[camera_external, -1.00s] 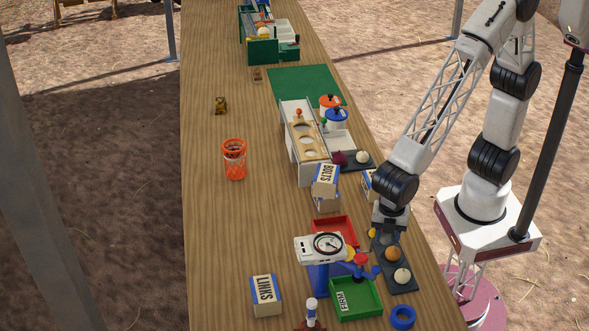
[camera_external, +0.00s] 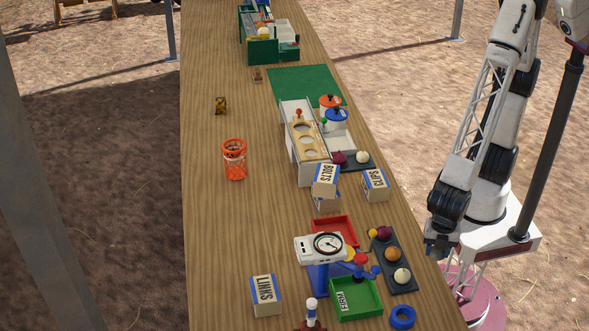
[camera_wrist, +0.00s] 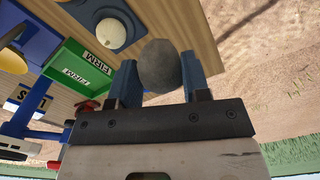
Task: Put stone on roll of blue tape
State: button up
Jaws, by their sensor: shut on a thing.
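A round dark grey stone (camera_wrist: 160,65) is held between the two blue fingers of my gripper (camera_wrist: 160,82) in the wrist view. My gripper is shut on it. In the external view my gripper (camera_external: 440,250) is past the right edge of the table, and the stone cannot be made out there. The roll of blue tape (camera_external: 402,317) lies flat at the near right of the table, below and left of my gripper in the picture. Nothing is seen on it.
A dark tray (camera_external: 381,243) with a purple, an orange-brown and a white onion lies between my gripper and the scale (camera_external: 320,249). A green FIRM tray (camera_external: 374,311) stands left of the tape. A CLIPS box (camera_external: 375,185) stands farther back.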

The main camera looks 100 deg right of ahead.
jog(key=shift+f, duration=2.2)
jog(key=shift+w+a, duration=0.1)
send_over(404, 314)
jog(key=shift+a+f, duration=0.1)
jog(key=shift+f, duration=0.65)
jog(key=shift+f, duration=1.75)
jog(key=shift+f, duration=0.1)
jog(key=o, duration=1)
jog(key=shift+o, duration=0.2)
